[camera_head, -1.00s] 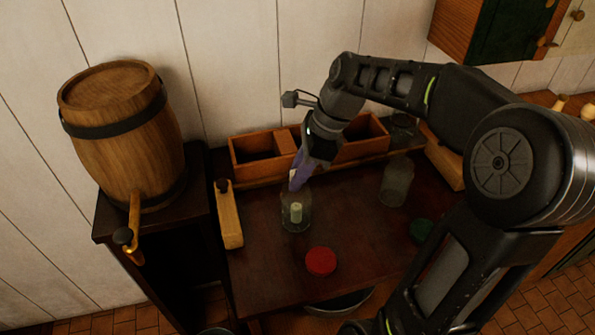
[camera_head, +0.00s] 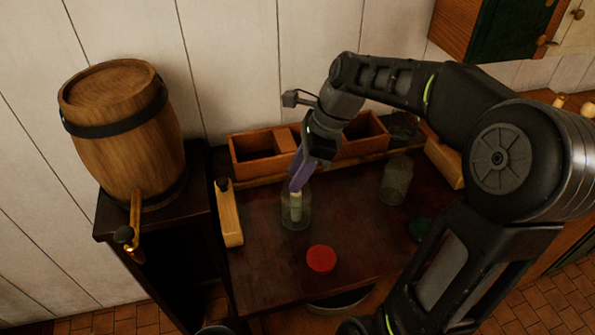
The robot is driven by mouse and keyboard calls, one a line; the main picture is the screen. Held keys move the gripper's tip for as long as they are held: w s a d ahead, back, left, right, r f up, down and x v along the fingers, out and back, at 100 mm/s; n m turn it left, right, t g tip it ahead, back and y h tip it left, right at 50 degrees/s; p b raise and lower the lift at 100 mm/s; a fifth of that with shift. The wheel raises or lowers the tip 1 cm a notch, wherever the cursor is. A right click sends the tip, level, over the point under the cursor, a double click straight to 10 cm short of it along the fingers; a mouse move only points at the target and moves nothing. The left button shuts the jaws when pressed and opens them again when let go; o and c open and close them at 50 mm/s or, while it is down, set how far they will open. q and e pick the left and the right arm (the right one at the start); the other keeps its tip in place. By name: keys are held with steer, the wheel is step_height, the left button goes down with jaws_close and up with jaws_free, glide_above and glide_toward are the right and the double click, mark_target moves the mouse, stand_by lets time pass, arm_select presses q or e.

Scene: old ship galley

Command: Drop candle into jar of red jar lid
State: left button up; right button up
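The pale candle (camera_head: 296,208) stands about upright inside a clear glass jar (camera_head: 284,221) on the dark table. The red jar lid (camera_head: 321,259) lies flat on the table in front of this jar. My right gripper (camera_head: 297,185) reaches down from above, its purple fingers at the jar's mouth. The fingertips are right at the candle's top; whether they still grip it is too small to tell. My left gripper is out of view.
A second clear jar (camera_head: 395,183) stands to the right, with a green lid (camera_head: 420,230) in front of it. A wooden box (camera_head: 254,172) lines the back of the table. The table's front left is clear.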

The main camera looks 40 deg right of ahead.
steer(key=o, duration=0.3)
steer(key=v, duration=0.7)
steer(key=shift+d+r, duration=0.15)
steer(key=shift+r, duration=0.2)
steer(key=shift+s, duration=0.1)
stand_by(0.9)
